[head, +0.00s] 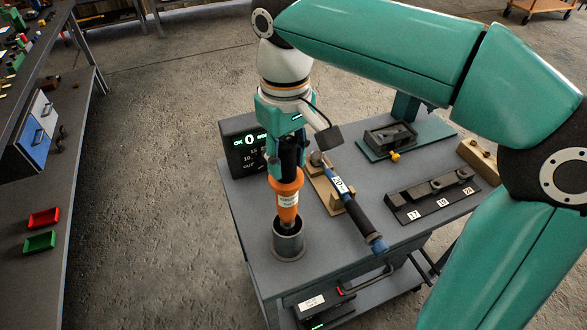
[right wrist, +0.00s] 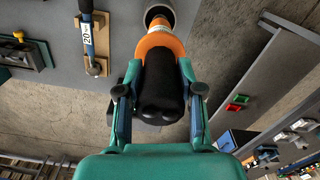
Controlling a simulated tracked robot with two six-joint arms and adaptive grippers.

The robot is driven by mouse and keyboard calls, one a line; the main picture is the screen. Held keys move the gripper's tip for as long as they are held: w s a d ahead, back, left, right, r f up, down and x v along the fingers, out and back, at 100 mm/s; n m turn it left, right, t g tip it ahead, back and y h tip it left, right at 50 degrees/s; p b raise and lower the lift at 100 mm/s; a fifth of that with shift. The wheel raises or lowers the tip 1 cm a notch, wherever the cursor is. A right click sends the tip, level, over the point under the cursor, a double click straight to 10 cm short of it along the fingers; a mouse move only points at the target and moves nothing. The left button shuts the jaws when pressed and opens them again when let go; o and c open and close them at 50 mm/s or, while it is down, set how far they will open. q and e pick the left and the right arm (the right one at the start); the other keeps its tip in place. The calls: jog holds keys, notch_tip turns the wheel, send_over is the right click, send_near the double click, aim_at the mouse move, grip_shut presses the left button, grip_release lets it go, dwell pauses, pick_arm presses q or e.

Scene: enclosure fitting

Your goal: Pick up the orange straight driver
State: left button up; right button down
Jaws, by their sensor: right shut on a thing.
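The orange straight driver (head: 287,195) has an orange body with a white label and a black upper grip. It is upright, its lower end at the mouth of a grey cylindrical holder (head: 288,242) on the cart top. I cannot tell how deep its tip sits. My right gripper (head: 287,150) comes from above and is shut around the black grip. In the right wrist view the two fingers of the gripper (right wrist: 158,95) flank the black grip, with the orange body (right wrist: 160,43) beyond it. My left gripper is not in view.
A blue and black torque wrench (head: 347,203) lies on a wooden rest right of the driver. A display (head: 247,150) stands behind. A black socket rail (head: 432,194) and a green fixture plate (head: 405,140) are further right. A bench with red and green trays (head: 42,228) is at left.

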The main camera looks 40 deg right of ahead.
notch_tip(320, 180, up, 13)
jog(key=p, duration=0.2)
jog(key=shift+r+p, duration=0.15)
jog(key=shift+p, duration=0.2)
jog(key=shift+r+p, duration=1.7)
jog(key=shift+p, duration=0.2)
